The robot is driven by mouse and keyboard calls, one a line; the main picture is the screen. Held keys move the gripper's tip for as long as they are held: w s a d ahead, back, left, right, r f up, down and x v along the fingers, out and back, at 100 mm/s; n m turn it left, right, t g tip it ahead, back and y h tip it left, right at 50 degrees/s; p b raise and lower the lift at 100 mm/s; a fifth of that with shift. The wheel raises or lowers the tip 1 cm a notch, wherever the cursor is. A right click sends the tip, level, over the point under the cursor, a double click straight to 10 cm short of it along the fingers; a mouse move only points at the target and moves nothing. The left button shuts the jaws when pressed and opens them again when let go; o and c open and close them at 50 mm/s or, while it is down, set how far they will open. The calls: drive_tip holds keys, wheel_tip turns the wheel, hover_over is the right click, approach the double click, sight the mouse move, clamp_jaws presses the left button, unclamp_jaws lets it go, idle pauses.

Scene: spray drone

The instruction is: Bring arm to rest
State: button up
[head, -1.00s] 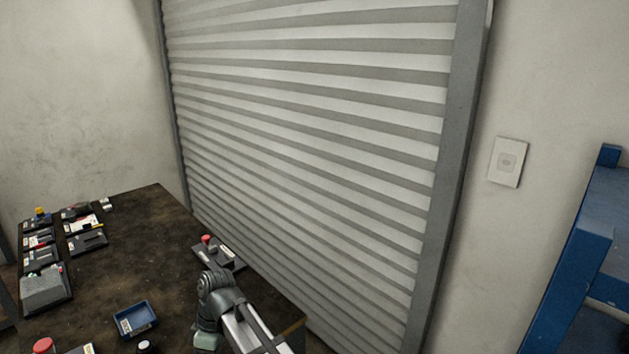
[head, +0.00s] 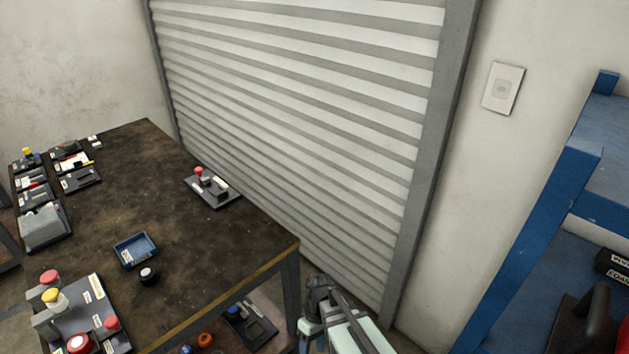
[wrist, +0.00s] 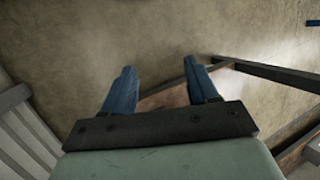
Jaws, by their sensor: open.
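My gripper shows in the wrist view (wrist: 163,90), its two blue fingers apart with nothing between them. Beyond the fingers I see bare floor and part of a table frame. In the head view my arm (head: 345,325) is at the bottom, right of the table's near right corner and clear of the tabletop. The fingers cannot be made out in the head view.
The dark table (head: 215,245) holds a blue tray (head: 136,250), a black round knob (head: 148,276), a panel with a red button (head: 212,188) and several devices at left. A roller shutter (head: 300,120) stands behind. A blue shelf (head: 535,250) is at right.

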drive_tip(key=s+d+f+m+g, duration=0.1)
drive_tip(key=s+d+f+m, duration=0.3)
drive_tip(key=s+d+f, duration=0.4)
drive_tip(key=s+d+f+m+g+h, duration=0.1)
drive_tip(key=s+d+f+m, duration=0.3)
drive_tip(key=s+d+f, duration=0.4)
drive_tip(key=s+d, duration=0.1)
drive_tip(key=s, duration=0.3)
drive_tip(key=shift+s+d, duration=0.3)
